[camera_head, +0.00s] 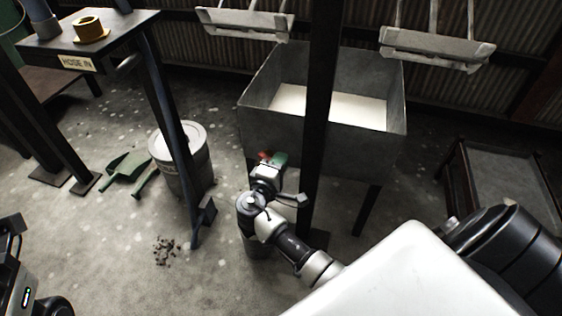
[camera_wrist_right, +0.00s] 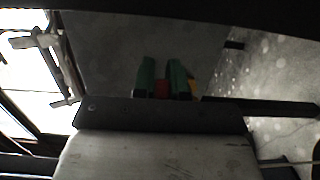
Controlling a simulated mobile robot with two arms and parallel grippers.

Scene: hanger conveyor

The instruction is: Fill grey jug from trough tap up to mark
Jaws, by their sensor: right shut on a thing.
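The grey metal trough (camera_head: 342,138) stands on legs at centre, with pale liquid or material inside. My right gripper (camera_wrist_right: 162,72) has green fingers, one of which shows in the head view (camera_head: 281,159) at the trough's lower front. They are shut on a small red part (camera_wrist_right: 162,88), probably the tap handle, which also shows in the head view (camera_head: 265,156). A yellow bit (camera_wrist_right: 193,87) shows beside it. The tap's spout is hidden. A dark grey rounded shape (camera_head: 257,246) shows below my right wrist; I cannot tell if it is the grey jug. My left gripper is not in view.
A dark post (camera_head: 319,110) stands in front of the trough. A lidded grey bin (camera_head: 185,158) and green dustpan (camera_head: 128,167) are at left. A table with a "HOSE IN" label (camera_head: 76,63) is upper left. White hangers (camera_head: 436,48) hang above. A low table (camera_head: 510,180) stands right.

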